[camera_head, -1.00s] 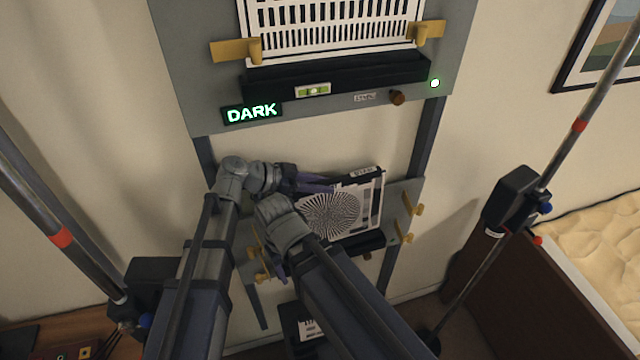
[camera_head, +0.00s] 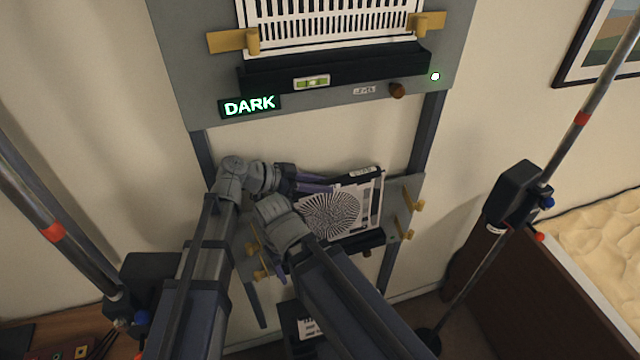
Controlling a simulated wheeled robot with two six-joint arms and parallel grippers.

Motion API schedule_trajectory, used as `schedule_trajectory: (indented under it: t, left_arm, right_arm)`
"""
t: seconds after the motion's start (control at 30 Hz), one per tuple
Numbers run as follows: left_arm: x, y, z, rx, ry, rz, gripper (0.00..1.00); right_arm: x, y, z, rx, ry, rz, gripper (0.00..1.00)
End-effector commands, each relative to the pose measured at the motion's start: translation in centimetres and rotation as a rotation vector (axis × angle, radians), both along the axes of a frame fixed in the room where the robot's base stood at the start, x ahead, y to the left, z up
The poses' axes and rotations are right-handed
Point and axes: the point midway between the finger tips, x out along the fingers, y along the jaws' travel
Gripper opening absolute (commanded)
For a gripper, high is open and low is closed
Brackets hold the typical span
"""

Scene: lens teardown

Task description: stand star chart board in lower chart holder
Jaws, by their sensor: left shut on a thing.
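The star chart board (camera_head: 330,214), white with a black starburst and dark edges, is upright and slightly tilted at the lower chart holder (camera_head: 403,222). Its lower edge is close above the holder's black ledge (camera_head: 372,243); I cannot tell whether it is seated. My left gripper (camera_head: 328,186) has its purple fingers shut on the board's upper edge.
Brass clips (camera_head: 412,196) flank the lower holder on both sides. Above, the upper holder (camera_head: 215,88) carries a striped chart (camera_head: 335,22) and a lit DARK sign (camera_head: 249,105). Light stands flank the wall, with a bed at right.

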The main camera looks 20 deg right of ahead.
Motion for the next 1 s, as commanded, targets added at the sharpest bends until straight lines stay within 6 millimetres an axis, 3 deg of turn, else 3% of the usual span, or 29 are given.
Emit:
schedule_trajectory:
  t: [0.37,0.4,0.6,0.7,1.0]
  left_arm:
    - [-0.01,-0.05,-0.6,-0.001,0.0,0.0,0.0]
    - [-0.01,-0.05,-0.5,-0.001,0.0,0.0,0.34]
    - [-0.01,-0.05,-0.5,0.0,0.0,0.0,0.57]
    - [-0.01,-0.04,-0.5,0.0,0.0,0.0,0.65]
    - [-0.01,-0.03,-0.37,0.0,0.0,0.0,0.65]
  right_arm:
    - [0.0,0.0,-0.61,0.0,0.0,0.0,0.6]
    - [0.0,0.0,-0.51,0.0,0.0,0.0,0.6]
    - [0.0,0.0,-0.5,0.0,0.0,0.0,0.6]
    - [0.0,0.0,-0.5,0.0,0.0,0.0,0.6]
    - [0.0,0.0,-0.35,0.0,0.0,0.0,0.6]
